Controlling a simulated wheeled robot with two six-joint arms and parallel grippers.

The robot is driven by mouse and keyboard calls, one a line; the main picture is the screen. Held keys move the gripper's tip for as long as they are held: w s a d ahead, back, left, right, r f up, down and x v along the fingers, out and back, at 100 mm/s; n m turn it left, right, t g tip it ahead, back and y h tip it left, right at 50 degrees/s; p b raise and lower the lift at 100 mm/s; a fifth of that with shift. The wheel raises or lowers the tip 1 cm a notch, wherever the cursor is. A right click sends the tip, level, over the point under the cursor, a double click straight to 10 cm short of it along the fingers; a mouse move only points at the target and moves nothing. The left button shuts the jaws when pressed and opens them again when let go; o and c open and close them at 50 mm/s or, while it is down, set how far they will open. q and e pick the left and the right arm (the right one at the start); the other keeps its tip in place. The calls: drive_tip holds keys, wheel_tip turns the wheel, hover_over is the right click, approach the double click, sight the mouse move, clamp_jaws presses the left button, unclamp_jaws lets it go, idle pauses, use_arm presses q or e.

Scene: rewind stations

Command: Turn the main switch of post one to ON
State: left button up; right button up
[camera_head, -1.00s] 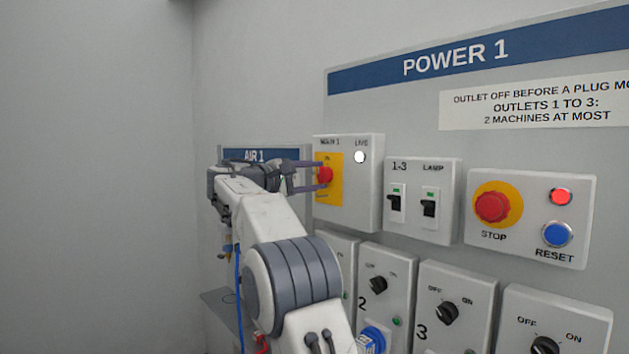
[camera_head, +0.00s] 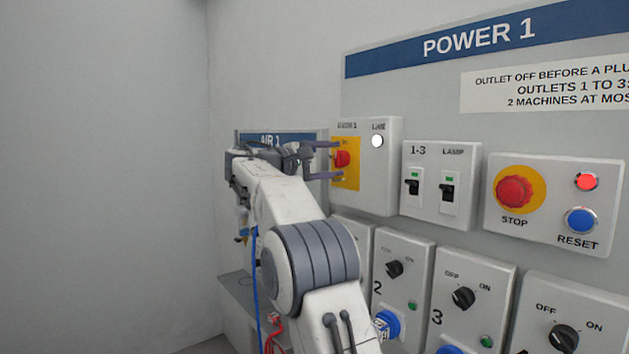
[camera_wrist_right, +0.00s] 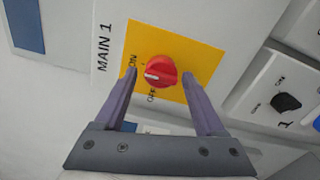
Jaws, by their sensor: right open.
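The main switch is a red round knob (camera_head: 342,159) on a yellow plate (camera_head: 351,184), on the white MAIN 1 box (camera_head: 379,181). In the right wrist view the knob (camera_wrist_right: 161,71) has a white mark pointing left, near the ON and OFF lettering. I cannot tell which of the two it points at. My right gripper (camera_head: 340,160) is open, with one finger on each side of the knob. It also shows in the wrist view (camera_wrist_right: 160,78), with clear gaps between fingers and knob. My left gripper is out of view.
A white round LINE lamp (camera_head: 377,141) is on the same box. To the right are the 1-3 and LAMP breakers (camera_head: 431,186) and the red STOP button (camera_head: 514,191). Outlet boxes with black knobs (camera_head: 463,298) sit below. The AIR 1 sign (camera_head: 270,139) is behind my arm.

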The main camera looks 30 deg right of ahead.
drive_tip(key=shift+f, duration=0.15)
drive_tip(key=n+p, duration=0.1)
drive_tip(key=n, duration=0.1)
drive_tip(key=n+p, duration=0.1)
drive_tip(key=n, duration=0.1)
drive_tip(key=shift+r+n+p, duration=0.2)
drive_tip(key=shift+n+p, duration=0.15)
drive_tip(key=shift+n, duration=0.05)
drive_tip(key=n+p, duration=0.2)
drive_tip(key=n, duration=0.2)
drive_tip(key=shift+n, duration=0.4)
drive_tip(key=n+p, duration=0.1)
drive_tip(key=n, duration=0.3)
drive_tip(key=n+p, duration=0.1)
drive_tip(key=n, duration=0.3)
drive_tip(key=shift+f+n, duration=0.1)
drive_tip(key=shift+n, duration=0.2)
drive_tip(key=s+a, duration=0.1)
drive_tip(key=a, duration=1)
drive_tip(key=s+a+f+m+t+y+p, duration=0.1)
drive_tip(key=s+a+f+m+y, duration=0.1)
drive_tip(key=s+a+f+y, duration=0.4)
drive_tip(key=s+a+f+m+y+p, duration=0.1)
drive_tip(key=s+a+f+y, duration=0.5)
drive_tip(key=a+f, duration=0.7)
drive_tip(key=shift+s+a+f+m+t, duration=0.35)
drive_tip(key=shift+s+a+m+t, duration=0.1)
drive_tip(key=shift+m, duration=0.45)
